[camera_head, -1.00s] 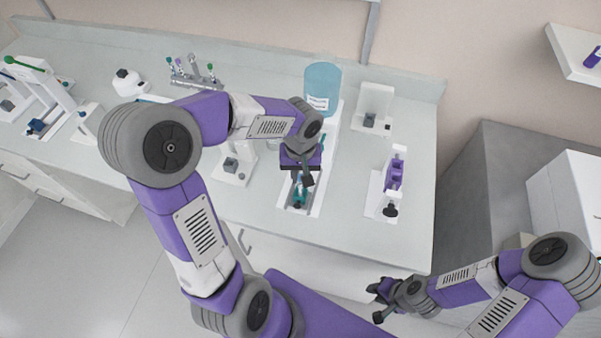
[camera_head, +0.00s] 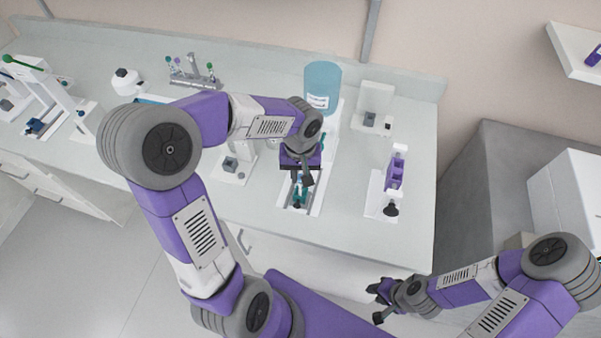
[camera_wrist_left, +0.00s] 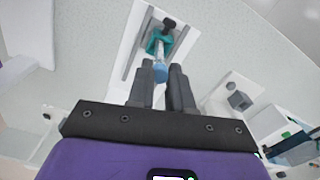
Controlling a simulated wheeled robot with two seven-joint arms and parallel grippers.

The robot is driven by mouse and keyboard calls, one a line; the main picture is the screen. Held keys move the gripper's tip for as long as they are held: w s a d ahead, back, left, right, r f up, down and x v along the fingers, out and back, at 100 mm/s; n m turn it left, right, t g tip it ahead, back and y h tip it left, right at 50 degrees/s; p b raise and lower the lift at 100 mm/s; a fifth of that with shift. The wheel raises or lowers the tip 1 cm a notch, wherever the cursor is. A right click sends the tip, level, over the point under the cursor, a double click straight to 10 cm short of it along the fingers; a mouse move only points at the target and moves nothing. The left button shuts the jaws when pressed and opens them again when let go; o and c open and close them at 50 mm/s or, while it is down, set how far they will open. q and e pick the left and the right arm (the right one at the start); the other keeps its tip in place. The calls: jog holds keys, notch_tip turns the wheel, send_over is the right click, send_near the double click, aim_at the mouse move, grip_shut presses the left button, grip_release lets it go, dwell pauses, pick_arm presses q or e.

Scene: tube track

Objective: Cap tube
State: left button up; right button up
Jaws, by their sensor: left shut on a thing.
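My left gripper (camera_wrist_left: 163,84) has its two dark fingers around a small blue cap (camera_wrist_left: 160,71). The cap appears to be at the near end of a clear tube (camera_wrist_left: 160,53), but I cannot tell how firmly it is seated. The tube's far end is at a teal clamp (camera_wrist_left: 156,42) with a black knob, on a white base (camera_wrist_left: 128,45). In the head view the left gripper (camera_head: 303,178) is over this fixture, and the arm hides most of the tube. My right gripper (camera_head: 381,301) is open and empty, off the bench's front edge.
A large blue bottle (camera_head: 322,84) stands behind the fixture. A white stand with a purple clamp (camera_head: 396,172) is to the right, and another white stand (camera_head: 374,98) is behind it. A rack of small tubes (camera_head: 192,76) is at the back left. The bench's right front is clear.

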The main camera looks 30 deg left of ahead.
pick_arm(q)
jog(key=shift+f, duration=0.25)
dwell(0.5)
jog(key=o, duration=0.8)
jog(key=shift+o, duration=0.2)
notch_tip(320, 180, up, 8)
jog(key=shift+f+p, duration=0.2)
jog(key=shift+p, duration=0.2)
dwell(0.7)
